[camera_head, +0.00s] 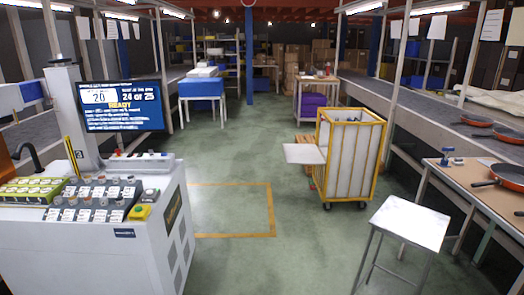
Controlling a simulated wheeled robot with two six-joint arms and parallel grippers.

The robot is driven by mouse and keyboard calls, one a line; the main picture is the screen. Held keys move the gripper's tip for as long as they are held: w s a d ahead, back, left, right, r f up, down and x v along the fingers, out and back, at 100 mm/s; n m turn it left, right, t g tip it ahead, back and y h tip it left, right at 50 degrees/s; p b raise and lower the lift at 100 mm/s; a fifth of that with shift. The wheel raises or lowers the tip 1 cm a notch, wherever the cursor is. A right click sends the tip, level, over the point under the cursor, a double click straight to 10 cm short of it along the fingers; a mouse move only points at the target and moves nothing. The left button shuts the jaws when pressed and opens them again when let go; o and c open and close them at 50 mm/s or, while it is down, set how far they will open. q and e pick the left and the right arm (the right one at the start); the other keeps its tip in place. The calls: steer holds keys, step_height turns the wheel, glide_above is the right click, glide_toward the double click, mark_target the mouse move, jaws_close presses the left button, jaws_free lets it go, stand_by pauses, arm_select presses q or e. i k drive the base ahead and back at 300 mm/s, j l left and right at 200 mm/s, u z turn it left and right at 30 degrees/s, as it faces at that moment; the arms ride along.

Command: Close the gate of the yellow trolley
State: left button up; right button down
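The yellow trolley (379,157) stands right of the middle of the head view, on dark castors. It has a yellow frame with pale panels. A flat white panel (304,154), which looks like its gate, sticks out to the left from the trolley's left side, roughly level. The trolley's inside is mostly hidden by its panels. Neither of my grippers is in view.
A white-topped stand (411,222) is in front of the trolley at right. A workbench (461,182) holds orange pans (508,177). A white machine cabinet (140,240) with a screen (122,106) fills the left. The green floor (235,170) between is clear, with an orange outline.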

mark_target(294, 153)
steer(key=i, duration=3.15)
steer(key=i+j+z, duration=0.1)
steer(key=i, duration=1.45)
